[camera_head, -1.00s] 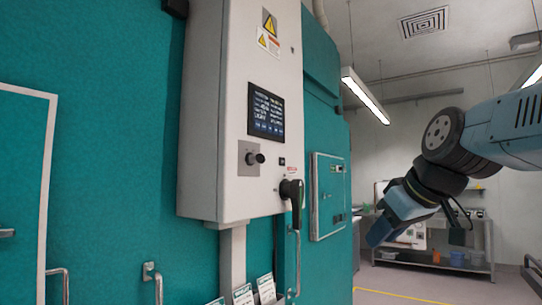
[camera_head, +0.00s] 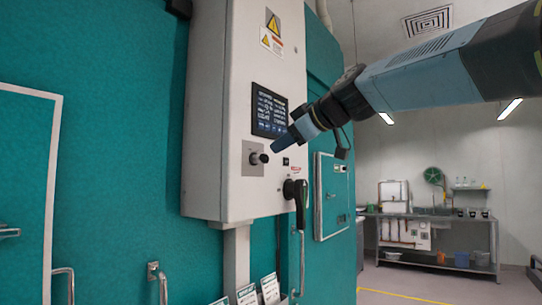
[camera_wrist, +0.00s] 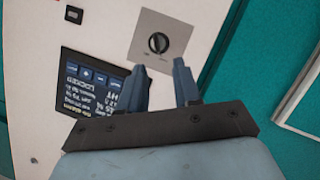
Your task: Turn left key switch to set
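The key switch is a black knob (camera_head: 259,158) on a grey square plate (camera_head: 252,157), set in the white control box (camera_head: 236,190) below its screen. In the wrist view the knob (camera_wrist: 158,43) shows face-on with a pale mark, on its plate (camera_wrist: 172,27). My gripper (camera_head: 276,148) is just to the right of the knob in the head view. In the wrist view my gripper (camera_wrist: 164,72) has its two fingers apart, with nothing between them. The knob lies beyond the fingertips, roughly in line with the gap, and looks untouched.
A lit screen (camera_head: 269,110) is above the knob. A black rotary handle (camera_head: 297,192) sticks out at the box's lower right. A teal door with a handle (camera_head: 331,194) stands to the right. Paper holders (camera_head: 248,293) hang below. A far bench (camera_head: 440,226) stands behind.

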